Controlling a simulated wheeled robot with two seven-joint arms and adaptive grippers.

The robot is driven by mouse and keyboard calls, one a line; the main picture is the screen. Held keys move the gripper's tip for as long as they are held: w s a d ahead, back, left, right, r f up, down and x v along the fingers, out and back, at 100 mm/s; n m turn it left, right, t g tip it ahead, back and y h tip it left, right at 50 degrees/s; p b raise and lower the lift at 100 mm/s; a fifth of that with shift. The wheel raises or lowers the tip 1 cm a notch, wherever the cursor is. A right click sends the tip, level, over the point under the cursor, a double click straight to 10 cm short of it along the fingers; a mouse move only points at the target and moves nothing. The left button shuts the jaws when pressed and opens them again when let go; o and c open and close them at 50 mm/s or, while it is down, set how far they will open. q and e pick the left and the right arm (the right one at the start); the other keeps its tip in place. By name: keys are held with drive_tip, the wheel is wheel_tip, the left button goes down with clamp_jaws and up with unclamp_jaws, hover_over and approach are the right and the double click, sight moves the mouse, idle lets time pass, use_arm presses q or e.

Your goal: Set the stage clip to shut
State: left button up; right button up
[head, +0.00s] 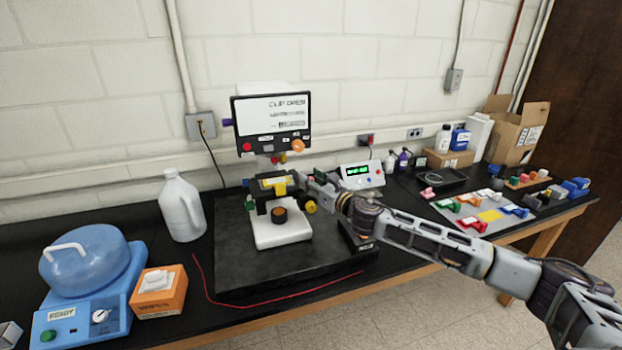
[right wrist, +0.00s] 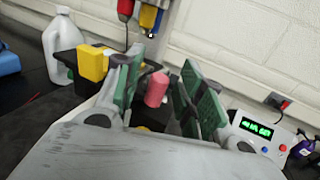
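The microscope (head: 268,228) stands on a dark base plate, and its screen (head: 272,112) reads "CLIP OPEN". Its stage (head: 255,186) carries a yellow piece (head: 279,188); I cannot tell clearly which part is the stage clip. My right gripper (head: 311,184) is at the right side of the stage. In the right wrist view the right gripper (right wrist: 157,78) is open, its green-padded fingers apart. A pinkish-red cylindrical tip (right wrist: 157,89) shows between them, apparently not clamped. A yellow block (right wrist: 92,63) is left of the fingers. My left gripper is not in view.
A white jug (head: 182,207) stands left of the microscope. A blue lidded device (head: 80,290) and orange wipes box (head: 160,291) are at front left. A small meter box (head: 361,175) stands behind my right arm. A red cord (head: 268,298) lies along the front.

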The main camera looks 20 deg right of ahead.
drive_tip(key=shift+w+a, duration=0.15)
drive_tip(key=shift+w, duration=0.15)
clamp_jaws()
idle(0.3)
